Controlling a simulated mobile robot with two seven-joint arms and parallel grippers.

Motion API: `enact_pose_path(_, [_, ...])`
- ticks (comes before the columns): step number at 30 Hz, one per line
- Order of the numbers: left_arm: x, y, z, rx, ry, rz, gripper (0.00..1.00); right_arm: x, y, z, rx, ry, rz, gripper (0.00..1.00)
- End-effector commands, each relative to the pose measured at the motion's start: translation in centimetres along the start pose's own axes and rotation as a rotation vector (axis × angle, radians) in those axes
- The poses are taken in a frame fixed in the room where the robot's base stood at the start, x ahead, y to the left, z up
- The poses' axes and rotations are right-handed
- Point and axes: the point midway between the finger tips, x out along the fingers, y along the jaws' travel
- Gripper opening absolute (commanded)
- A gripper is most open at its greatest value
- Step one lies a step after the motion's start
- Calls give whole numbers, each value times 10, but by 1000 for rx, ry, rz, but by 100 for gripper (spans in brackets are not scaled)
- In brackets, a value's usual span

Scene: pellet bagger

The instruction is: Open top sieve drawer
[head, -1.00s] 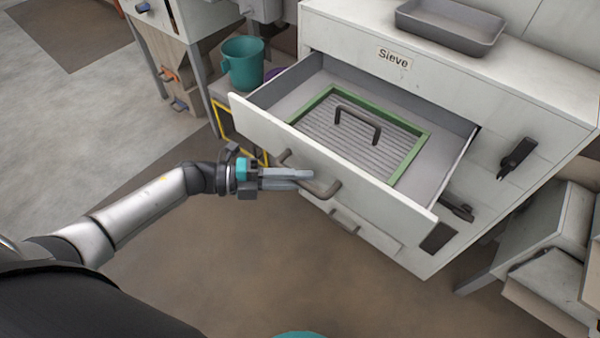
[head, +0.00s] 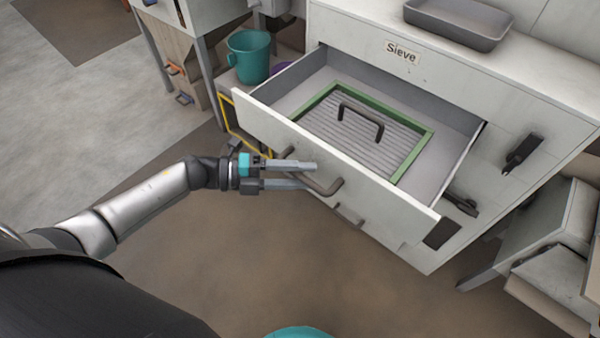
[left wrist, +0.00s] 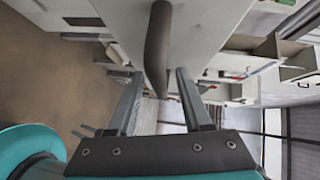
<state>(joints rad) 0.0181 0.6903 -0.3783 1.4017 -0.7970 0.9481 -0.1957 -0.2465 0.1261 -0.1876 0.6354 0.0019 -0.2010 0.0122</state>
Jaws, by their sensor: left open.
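The top sieve drawer (head: 350,182) is pulled well out of the white cabinet labelled "Sieve". Inside lies a green-framed sieve screen (head: 369,130) with a dark handle on top. My left gripper (head: 314,175) is open at the drawer's front handle (head: 325,186). In the head view its fingers overlap the handle's left part. In the left wrist view the dark handle bar (left wrist: 158,45) lies ahead of and between the spread fingers (left wrist: 156,88). I cannot tell if a finger touches it. My right gripper is not in view.
A grey tray (head: 459,20) sits on the cabinet top. A teal bucket (head: 248,58) stands left of the drawer. A grey-white machine (head: 540,240) stands at right. The floor in front is clear.

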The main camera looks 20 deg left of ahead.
Motion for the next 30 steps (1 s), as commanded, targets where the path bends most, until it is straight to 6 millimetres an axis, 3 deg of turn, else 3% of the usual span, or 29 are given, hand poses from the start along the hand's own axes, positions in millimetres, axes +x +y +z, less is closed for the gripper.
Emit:
enact_pose_path(8, [-8, 1, 0, -1, 0, 2, 50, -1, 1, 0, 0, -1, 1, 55])
enact_pose_path(24, [-124, 2, 0, -2, -1, 5, 50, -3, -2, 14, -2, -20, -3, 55])
enact_pose_path(30, [-147, 1, 0, -1, 0, 2, 50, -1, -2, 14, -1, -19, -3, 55])
